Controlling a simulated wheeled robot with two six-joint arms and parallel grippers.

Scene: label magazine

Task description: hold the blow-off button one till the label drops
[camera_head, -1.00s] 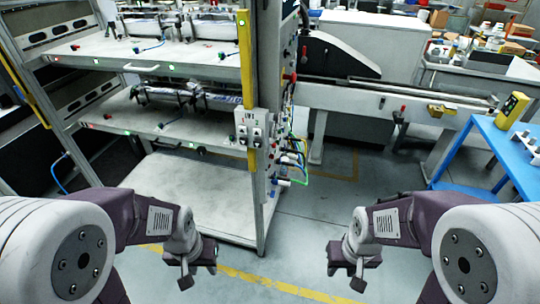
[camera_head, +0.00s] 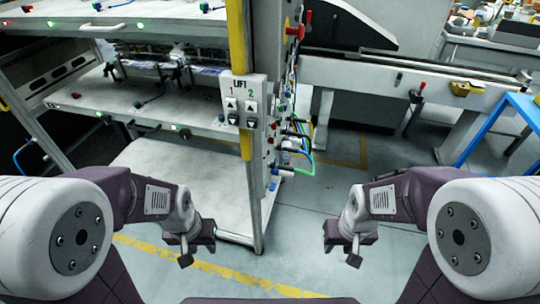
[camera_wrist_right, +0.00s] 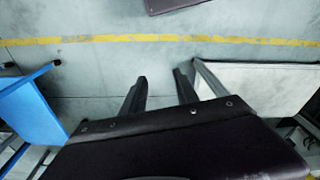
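A control panel (camera_head: 243,100) marked LIFT, with columns 1 and 2 of up and down buttons, is on the rack's front post. The post's side (camera_head: 273,130) carries small knobs, fittings and hoses. I cannot make out which control is blow-off button one. A label stack (camera_head: 200,68) lies on the middle shelf; no dropping label is visible. My left gripper (camera_head: 190,250) hangs low in front of the rack, its finger gap unclear. My right gripper (camera_head: 350,248) hangs low to the right of the rack; the right wrist view shows its fingers (camera_wrist_right: 160,80) apart and empty. Neither touches the panel.
The rack's upper shelf (camera_head: 150,25) and middle shelf (camera_head: 100,90) stick out towards me at the left. A red-handled valve (camera_head: 297,31) and coloured hoses (camera_head: 300,140) protrude from the post. A blue table (camera_head: 525,108) stands at right. Floor before the rack is clear.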

